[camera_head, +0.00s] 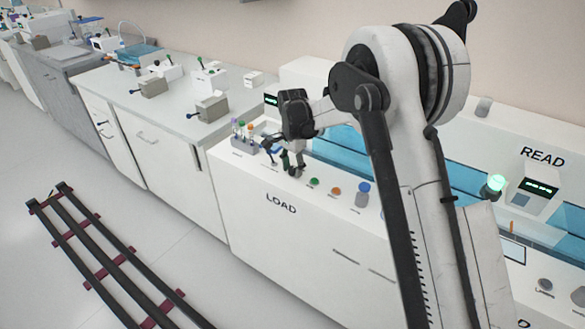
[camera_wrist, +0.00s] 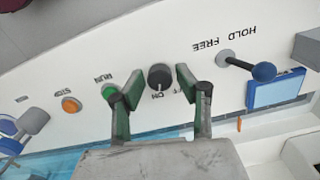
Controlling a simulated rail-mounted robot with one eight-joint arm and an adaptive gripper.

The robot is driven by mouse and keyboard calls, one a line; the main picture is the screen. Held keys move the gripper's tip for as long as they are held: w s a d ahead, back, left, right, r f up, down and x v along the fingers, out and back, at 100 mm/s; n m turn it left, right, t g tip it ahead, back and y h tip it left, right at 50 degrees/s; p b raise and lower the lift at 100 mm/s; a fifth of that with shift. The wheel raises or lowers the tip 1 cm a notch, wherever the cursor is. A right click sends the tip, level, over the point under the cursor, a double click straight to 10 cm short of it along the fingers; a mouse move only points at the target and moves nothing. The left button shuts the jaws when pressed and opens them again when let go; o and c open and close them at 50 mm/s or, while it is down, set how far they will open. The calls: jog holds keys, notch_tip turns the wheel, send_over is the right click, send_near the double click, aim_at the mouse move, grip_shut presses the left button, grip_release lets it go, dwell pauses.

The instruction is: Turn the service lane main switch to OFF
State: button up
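The main switch is a round black rotary knob (camera_wrist: 160,77) on the white panel, with an upside-down ON label beside it in the wrist view. A second label next to it is partly hidden by a finger, with only its end letters showing. My gripper (camera_wrist: 158,86) is open, with one green-padded fingertip on each side of the knob. I cannot tell whether the pads touch it. In the head view my gripper (camera_head: 291,160) reaches down to the LOAD panel, and the knob is hard to make out there.
In the wrist view, a green RUN button (camera_wrist: 108,91) and an orange STOP button (camera_wrist: 71,104) lie left of the knob. A blue-ended HOLD/FREE lever (camera_wrist: 263,71) is at the right. In the head view, a tube rack (camera_head: 243,146) stands left of my gripper.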

grip_shut()
jog(key=shift+n, duration=0.4)
jog(key=n+b, duration=0.1)
jog(key=n, duration=0.2)
jog(key=shift+n+b, duration=0.8)
jog(key=shift+n, duration=1.8)
jog(key=shift+o, duration=1.6)
grip_release()
